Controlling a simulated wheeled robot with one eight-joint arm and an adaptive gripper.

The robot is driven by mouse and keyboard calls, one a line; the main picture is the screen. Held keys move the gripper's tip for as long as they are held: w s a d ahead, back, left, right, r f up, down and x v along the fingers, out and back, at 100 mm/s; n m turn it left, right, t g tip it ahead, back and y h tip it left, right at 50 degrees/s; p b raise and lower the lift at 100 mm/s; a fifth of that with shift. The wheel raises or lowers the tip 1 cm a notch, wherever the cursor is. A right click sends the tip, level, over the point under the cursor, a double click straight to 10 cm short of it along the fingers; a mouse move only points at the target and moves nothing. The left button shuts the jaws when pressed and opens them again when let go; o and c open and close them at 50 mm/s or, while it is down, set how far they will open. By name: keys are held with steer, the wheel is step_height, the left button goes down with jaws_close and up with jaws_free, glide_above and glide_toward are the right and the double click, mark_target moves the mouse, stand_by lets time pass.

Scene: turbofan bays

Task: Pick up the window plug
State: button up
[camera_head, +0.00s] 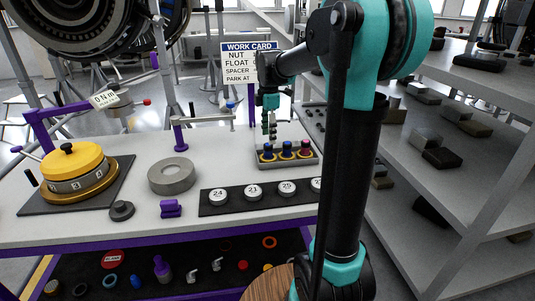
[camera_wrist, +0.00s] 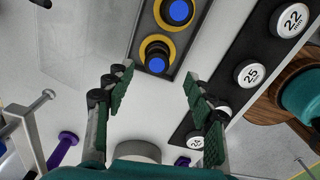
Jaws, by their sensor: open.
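No part is labelled as the window plug, so I cannot tell which one it is. Three dark plug-like parts with yellow rings stand in a grey tray (camera_head: 312,163) at the right of the bench; the left one (camera_head: 267,153) and middle one (camera_head: 286,149) have blue tops, the right one (camera_head: 305,150) looks reddish. In the wrist view, a blue-topped part (camera_wrist: 156,62) stands just beyond my fingertips, with another blue-topped one (camera_wrist: 179,11) above it. My gripper (camera_head: 271,128) is open and empty above the tray; its green-padded fingers (camera_wrist: 157,84) are spread apart.
A black strip (camera_head: 243,205) with numbered white discs lies in front of the tray. A grey ring (camera_head: 172,187), a purple block (camera_head: 171,208) and a yellow-topped unit (camera_head: 75,163) stand to the left. A work card (camera_head: 250,63) stands behind. Loose parts lie on the lower shelf (camera_head: 200,285).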

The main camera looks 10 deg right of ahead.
mark_target(268, 149)
steer(key=shift+w+f, duration=0.15)
steer(key=shift+f, duration=1.75)
steer(key=shift+w+f, duration=0.1)
steer(key=shift+f, duration=1.75)
jaws_close()
